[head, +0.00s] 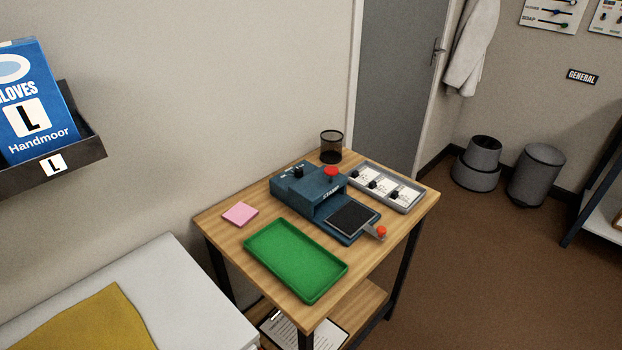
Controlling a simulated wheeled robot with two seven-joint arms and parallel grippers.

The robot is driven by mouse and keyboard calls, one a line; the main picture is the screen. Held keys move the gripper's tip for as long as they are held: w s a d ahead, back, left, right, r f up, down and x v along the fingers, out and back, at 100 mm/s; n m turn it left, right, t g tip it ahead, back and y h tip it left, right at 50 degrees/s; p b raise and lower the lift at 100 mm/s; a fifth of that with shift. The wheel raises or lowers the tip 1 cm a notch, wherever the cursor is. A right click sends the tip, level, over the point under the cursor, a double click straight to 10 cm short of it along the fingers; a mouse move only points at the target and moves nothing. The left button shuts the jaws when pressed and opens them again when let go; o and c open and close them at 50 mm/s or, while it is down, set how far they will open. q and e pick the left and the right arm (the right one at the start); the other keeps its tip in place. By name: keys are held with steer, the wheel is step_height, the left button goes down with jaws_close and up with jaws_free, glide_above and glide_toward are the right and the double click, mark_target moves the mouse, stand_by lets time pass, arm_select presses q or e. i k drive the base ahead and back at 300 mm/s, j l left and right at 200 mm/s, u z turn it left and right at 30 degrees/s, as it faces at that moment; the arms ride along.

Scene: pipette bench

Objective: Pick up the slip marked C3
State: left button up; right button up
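White slips (365,176) with small dark markings lie in a grey tray (411,207) at the back right of the wooden table. Small black pieces sit on or beside them. The markings are too small to read, so I cannot tell which slip is C3. Neither of my grippers is in view.
A blue stamp machine (292,188) with a red knob stands left of the grey tray. A green tray (294,260), pink notes (240,214) and a black mesh cup (331,148) share the wooden table (222,236). Brown floor (480,270) is open to the right.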

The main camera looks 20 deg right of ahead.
mark_target(383, 185)
steer(key=i+l+u, duration=0.2)
steer(key=l+u, duration=0.3)
steer(key=l, duration=0.25)
steer(key=i+l+u, duration=0.1)
steer(key=l+u, duration=0.35)
steer(key=l, duration=0.3)
steer(key=l+u, duration=0.5)
steer(key=l, duration=0.3)
steer(key=k, duration=0.05)
